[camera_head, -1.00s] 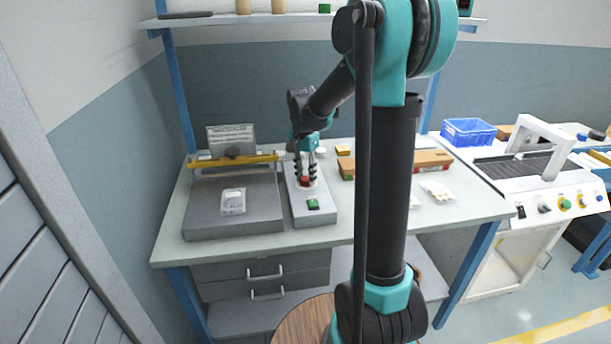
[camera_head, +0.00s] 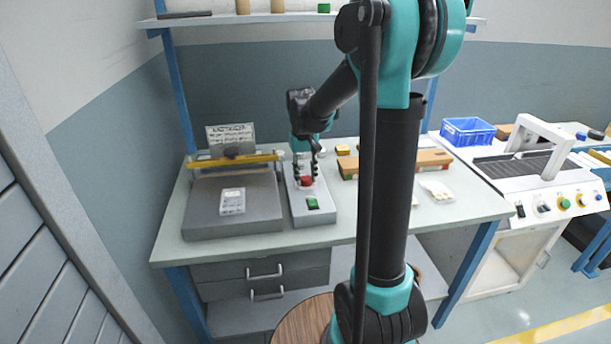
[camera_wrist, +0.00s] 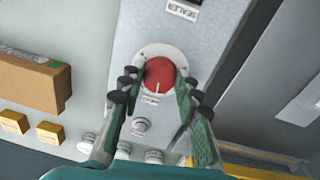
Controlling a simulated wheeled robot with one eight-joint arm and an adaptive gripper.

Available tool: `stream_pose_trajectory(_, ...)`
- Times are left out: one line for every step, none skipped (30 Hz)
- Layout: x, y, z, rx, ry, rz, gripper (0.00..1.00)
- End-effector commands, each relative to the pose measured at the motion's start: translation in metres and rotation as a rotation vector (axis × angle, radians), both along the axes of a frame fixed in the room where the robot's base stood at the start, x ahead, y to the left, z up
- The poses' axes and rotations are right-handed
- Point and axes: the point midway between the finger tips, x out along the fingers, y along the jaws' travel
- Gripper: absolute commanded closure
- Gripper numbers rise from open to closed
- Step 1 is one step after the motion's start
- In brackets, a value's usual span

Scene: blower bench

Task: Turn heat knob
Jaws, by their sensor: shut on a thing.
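The heat knob is a red round knob (camera_wrist: 160,84) with a pale pointer line, on a white round dial on the grey control box. In the head view the red knob (camera_head: 306,182) shows between my fingertips. My gripper (camera_wrist: 158,88) is around the knob, with one finger at each side, shut on it. The pointer line faces toward the bottom of the wrist view. The grey control box (camera_head: 322,216) stands on the bench and has a green switch (camera_head: 312,203) near its front. The dial's label is too small to read surely.
A flat grey unit (camera_head: 262,222) with a yellow bar (camera_head: 235,161) stands left of the control box. A brown carton (camera_head: 432,158) and small yellow boxes (camera_head: 343,150) are to the right.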

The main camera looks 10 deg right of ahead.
Motion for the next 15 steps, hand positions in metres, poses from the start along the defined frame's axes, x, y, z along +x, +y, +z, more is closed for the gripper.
stream_pose_trajectory(0.0004, -0.0001, 0.0002, 0.0, -0.002, 0.044, 0.96)
stream_pose_trajectory(0.0004, -0.0002, 0.0002, 0.0, -0.002, 0.072, 0.96)
stream_pose_trajectory(0.0003, -0.0004, 0.0002, 0.0, -0.002, 0.11, 0.96)
stream_pose_trajectory(0.0003, -0.0004, 0.0002, 0.0, -0.001, 0.138, 0.96)
stream_pose_trajectory(0.0003, -0.0005, 0.0002, 0.0, -0.002, 0.167, 0.96)
stream_pose_trajectory(0.0003, -0.0006, 0.0002, 0.0, -0.002, 0.204, 0.96)
stream_pose_trajectory(0.0002, -0.0007, 0.0001, 0.0, -0.001, 0.233, 0.96)
stream_pose_trajectory(0.0002, -0.0008, 0.0001, 0.0, -0.002, 0.262, 0.96)
stream_pose_trajectory(0.0001, -0.0009, 0.0001, 0.0, -0.001, 0.299, 0.96)
stream_pose_trajectory(0.0001, -0.0009, 0.0001, 0.0, -0.001, 0.329, 0.96)
stream_pose_trajectory(0.0001, -0.001, 0.0002, 0.0, -0.001, 0.357, 0.96)
stream_pose_trajectory(0.0001, -0.0011, 0.0002, 0.0, 0.0, 0.394, 0.96)
stream_pose_trajectory(0.0001, -0.0012, 0.0002, 0.0, -0.001, 0.422, 0.96)
stream_pose_trajectory(0.0001, -0.0013, 0.0002, 0.0, 0.0, 0.45, 0.96)
stream_pose_trajectory(0.0001, -0.0014, 0.0002, 0.001, -0.001, 0.485, 0.96)
